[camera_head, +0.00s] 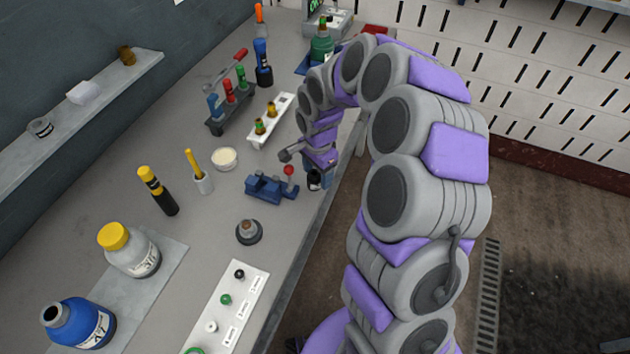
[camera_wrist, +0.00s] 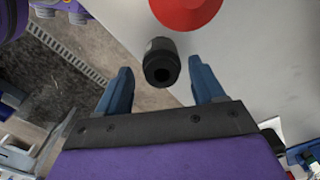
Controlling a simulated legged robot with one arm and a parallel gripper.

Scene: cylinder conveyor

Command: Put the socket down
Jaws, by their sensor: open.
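The socket (camera_wrist: 161,62), a short black cylinder with a dark hole in its end, shows in the wrist view between the two blue fingers of my gripper (camera_wrist: 159,68). The fingers stand apart, with a visible gap on each side of the socket. In the head view my gripper (camera_head: 318,179) points down at the front edge of the workbench (camera_head: 222,190), right of the blue vise (camera_head: 268,188). A small dark shape shows at the fingers there. I cannot tell whether the socket touches the bench top.
The vise's red knob (camera_head: 289,170) is close to my gripper; a red round shape (camera_wrist: 186,10) looms above the socket in the wrist view. A grey round base (camera_head: 249,232) and a white strip (camera_head: 232,307) lie nearer. The floor drops away right of the edge.

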